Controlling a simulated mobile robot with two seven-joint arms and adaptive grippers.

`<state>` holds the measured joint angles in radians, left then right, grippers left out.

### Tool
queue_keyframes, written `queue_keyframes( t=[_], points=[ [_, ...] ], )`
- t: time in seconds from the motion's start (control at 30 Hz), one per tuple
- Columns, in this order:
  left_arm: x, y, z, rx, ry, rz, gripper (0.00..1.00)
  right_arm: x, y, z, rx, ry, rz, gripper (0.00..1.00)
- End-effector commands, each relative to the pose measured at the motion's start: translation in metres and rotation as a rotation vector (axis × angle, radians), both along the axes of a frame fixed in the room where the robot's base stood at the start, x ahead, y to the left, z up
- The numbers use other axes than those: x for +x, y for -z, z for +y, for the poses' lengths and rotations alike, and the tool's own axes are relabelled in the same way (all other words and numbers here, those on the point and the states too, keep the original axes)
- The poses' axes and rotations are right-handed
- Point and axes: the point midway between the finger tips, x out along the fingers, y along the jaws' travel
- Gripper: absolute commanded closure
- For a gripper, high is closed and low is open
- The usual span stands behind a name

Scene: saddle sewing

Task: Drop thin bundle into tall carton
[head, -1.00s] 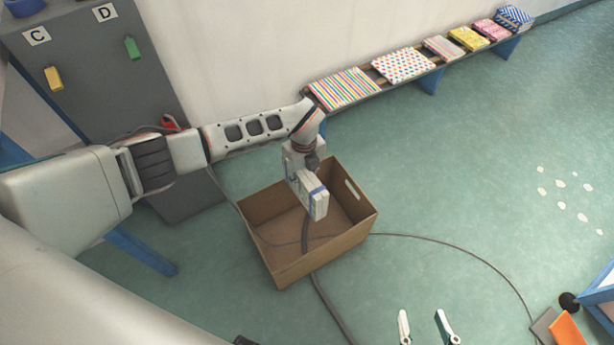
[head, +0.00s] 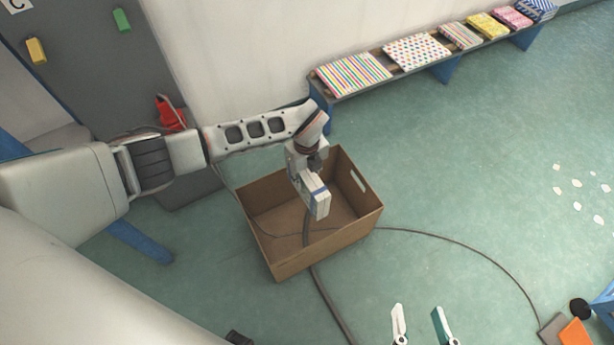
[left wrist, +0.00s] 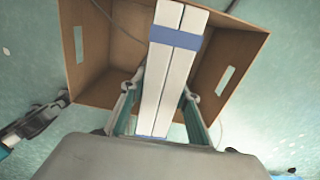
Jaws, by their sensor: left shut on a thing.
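The thin bundle (head: 319,204) is white with a blue band. It is held above the tall carton's opening and hangs tilted downward. My left gripper (head: 309,177) is shut on it; the left wrist view shows the bundle (left wrist: 170,75) between both fingers. The tall carton (head: 332,246) is an open brown box on the floor with hand holes in its sides. It also shows beneath the bundle in the left wrist view (left wrist: 233,65). My right gripper (head: 422,325) is at the bottom edge of the head view, its two fingers apart with nothing between them.
A low bench (head: 440,70) along the wall carries several patterned packs. A grey panel (head: 85,75) with yellow and green tags stands at the left. A dark cable (head: 470,250) runs over the floor by the carton. Light patches (head: 577,184) lie on the floor at right.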

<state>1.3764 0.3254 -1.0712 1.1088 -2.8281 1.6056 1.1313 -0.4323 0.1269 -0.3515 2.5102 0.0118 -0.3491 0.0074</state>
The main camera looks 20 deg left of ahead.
Motion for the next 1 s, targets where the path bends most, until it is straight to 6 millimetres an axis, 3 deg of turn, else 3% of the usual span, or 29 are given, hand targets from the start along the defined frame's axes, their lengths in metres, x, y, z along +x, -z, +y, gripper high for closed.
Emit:
queue_keyframes(
  t=[0.03,0.07,0.13,0.57,0.77,1.0],
  points=[
    [0.002,-0.003,-0.001,-0.001,0.0,-0.005,1.0,0.001,-0.001,0.0,0.001,0.0,-0.003,0.6],
    [0.002,-0.003,0.0,-0.001,0.0,-0.005,0.67,0.001,-0.001,0.0,0.001,0.0,-0.003,0.6],
    [0.002,-0.003,-0.001,-0.001,0.0,-0.004,0.5,0.001,-0.001,0.0,0.001,0.0,-0.003,0.6],
    [0.0,-0.005,0.0,0.0,0.0,0.0,0.5,-0.001,-0.001,0.001,0.005,0.003,0.001,0.6],
    [0.002,-0.036,0.001,0.0,0.002,-0.005,0.5,0.0,-0.001,0.001,0.004,0.002,0.0,0.6],
    [0.002,-0.086,0.0,-0.001,0.002,-0.006,0.5,0.0,0.0,0.001,0.003,0.001,0.001,0.6]
  ],
)
